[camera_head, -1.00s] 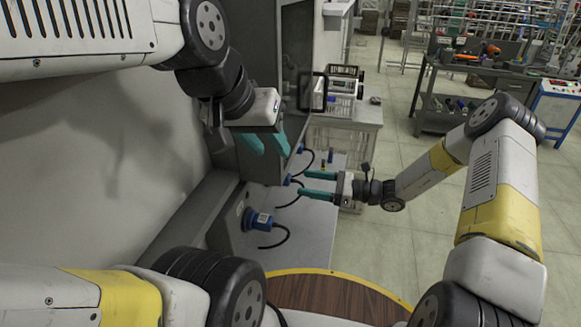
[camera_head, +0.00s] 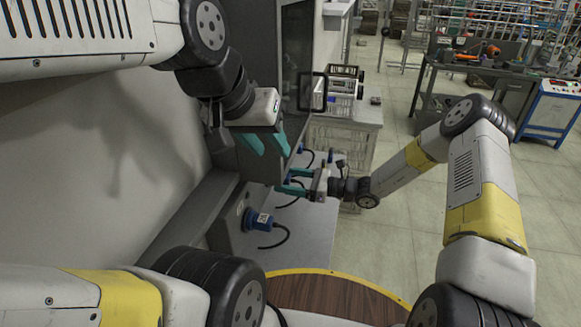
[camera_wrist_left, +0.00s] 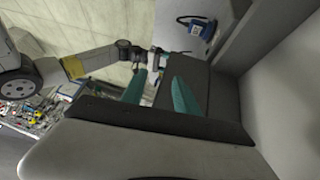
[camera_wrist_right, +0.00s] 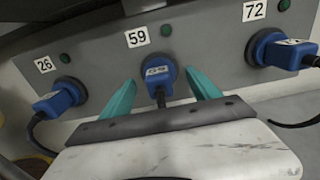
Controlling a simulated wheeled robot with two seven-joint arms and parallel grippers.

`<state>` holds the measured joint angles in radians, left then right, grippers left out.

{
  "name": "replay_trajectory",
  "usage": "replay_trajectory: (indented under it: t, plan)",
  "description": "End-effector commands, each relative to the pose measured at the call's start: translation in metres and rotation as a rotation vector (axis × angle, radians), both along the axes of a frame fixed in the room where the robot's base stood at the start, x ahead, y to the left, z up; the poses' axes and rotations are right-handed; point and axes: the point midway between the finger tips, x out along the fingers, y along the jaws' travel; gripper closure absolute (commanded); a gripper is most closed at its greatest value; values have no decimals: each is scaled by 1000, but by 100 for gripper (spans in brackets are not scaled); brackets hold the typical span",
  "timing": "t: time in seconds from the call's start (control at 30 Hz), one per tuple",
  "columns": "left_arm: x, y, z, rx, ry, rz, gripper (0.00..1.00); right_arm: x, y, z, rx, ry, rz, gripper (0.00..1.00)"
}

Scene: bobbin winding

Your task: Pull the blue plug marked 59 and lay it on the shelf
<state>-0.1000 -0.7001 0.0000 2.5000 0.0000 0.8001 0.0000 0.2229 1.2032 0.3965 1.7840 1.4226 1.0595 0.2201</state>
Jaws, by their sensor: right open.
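The blue plug marked 59 (camera_wrist_right: 157,74) sits in its socket on the grey panel, under the 59 label (camera_wrist_right: 137,37) in the right wrist view. My right gripper (camera_wrist_right: 160,88) is open, with one teal finger on each side of this plug; I cannot tell whether they touch it. In the head view my right gripper (camera_head: 290,181) reaches in at the panel and partly hides the plug. My left gripper (camera_head: 265,143) is open and empty above, in front of the grey cabinet. The shelf (camera_head: 310,225) is the light grey surface below the plugs.
Blue plugs 26 (camera_wrist_right: 58,98) and 72 (camera_wrist_right: 282,51) sit in sockets on either side of plug 59. A white crate (camera_head: 343,100) stands on a side table behind.

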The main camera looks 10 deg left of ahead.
Motion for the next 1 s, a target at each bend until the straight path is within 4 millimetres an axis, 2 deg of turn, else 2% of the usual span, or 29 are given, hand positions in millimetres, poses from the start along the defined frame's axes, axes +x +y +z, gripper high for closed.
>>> replay_trajectory:
  t: [0.1,0.27,1.0]
  plan:
    - [0,0,0,0,0,0,64,0,11,0,2,-1,1,29]
    - [0,0,0,0,0,0,64,1,18,0,0,-1,1,29]
    - [0,0,0,0,0,0,64,0,19,0,1,0,1,29]
